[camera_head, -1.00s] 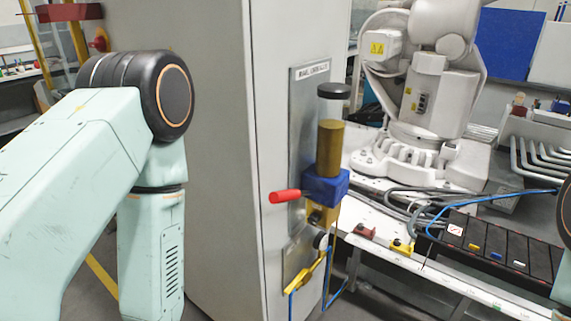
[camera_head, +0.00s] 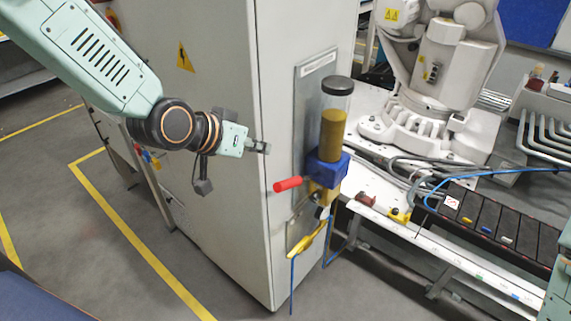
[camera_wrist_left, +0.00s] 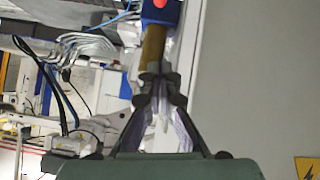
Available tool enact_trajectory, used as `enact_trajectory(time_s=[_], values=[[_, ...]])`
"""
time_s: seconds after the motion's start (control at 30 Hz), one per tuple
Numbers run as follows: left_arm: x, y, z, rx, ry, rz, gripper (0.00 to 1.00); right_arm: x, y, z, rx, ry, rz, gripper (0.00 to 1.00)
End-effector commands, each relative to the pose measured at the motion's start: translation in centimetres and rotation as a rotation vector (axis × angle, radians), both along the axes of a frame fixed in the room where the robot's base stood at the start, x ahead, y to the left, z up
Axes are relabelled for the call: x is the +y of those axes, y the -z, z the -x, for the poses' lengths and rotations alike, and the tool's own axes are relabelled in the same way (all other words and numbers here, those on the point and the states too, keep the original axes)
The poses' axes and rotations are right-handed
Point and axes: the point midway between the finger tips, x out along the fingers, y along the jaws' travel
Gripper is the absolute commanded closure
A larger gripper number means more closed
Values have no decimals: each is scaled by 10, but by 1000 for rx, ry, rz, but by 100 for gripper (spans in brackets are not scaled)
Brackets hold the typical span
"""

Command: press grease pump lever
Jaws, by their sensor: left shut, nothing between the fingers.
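The grease pump (camera_head: 327,165) is mounted on the narrow side of a grey cabinet. It has a clear reservoir (camera_head: 334,115) with amber grease and a black cap, above a blue body. Its lever has a red handle (camera_head: 288,184) that points left, tipped slightly down. My left gripper (camera_head: 262,148) is shut and empty, left of the reservoir and above the red handle, apart from both. In the left wrist view, the gripper's closed fingers (camera_wrist_left: 159,80) overlap the amber reservoir (camera_wrist_left: 153,45), with the blue body (camera_wrist_left: 160,12) at the top edge. My right gripper does not show.
The grey cabinet (camera_head: 215,90) stands close behind my left arm. A white robot arm (camera_head: 430,90) stands on the bench at right, with cables and a black conveyor (camera_head: 495,230). A yellow bracket (camera_head: 308,238) and blue hoses hang below the pump. Floor is clear at left.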

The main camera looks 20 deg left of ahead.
Motion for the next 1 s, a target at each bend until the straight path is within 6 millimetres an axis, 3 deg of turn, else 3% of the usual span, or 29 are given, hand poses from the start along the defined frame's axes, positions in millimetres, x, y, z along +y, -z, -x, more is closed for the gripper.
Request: enact_trajectory(time_s=[0.47, 0.67, 1.0], values=[[-1, 7, 0, 10, 13, -14, 100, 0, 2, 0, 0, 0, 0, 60], [-8, 22, -15, 11, 15, -16, 100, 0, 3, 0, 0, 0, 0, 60], [-26, 58, -56, 11, 15, -13, 100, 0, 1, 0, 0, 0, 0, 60]])
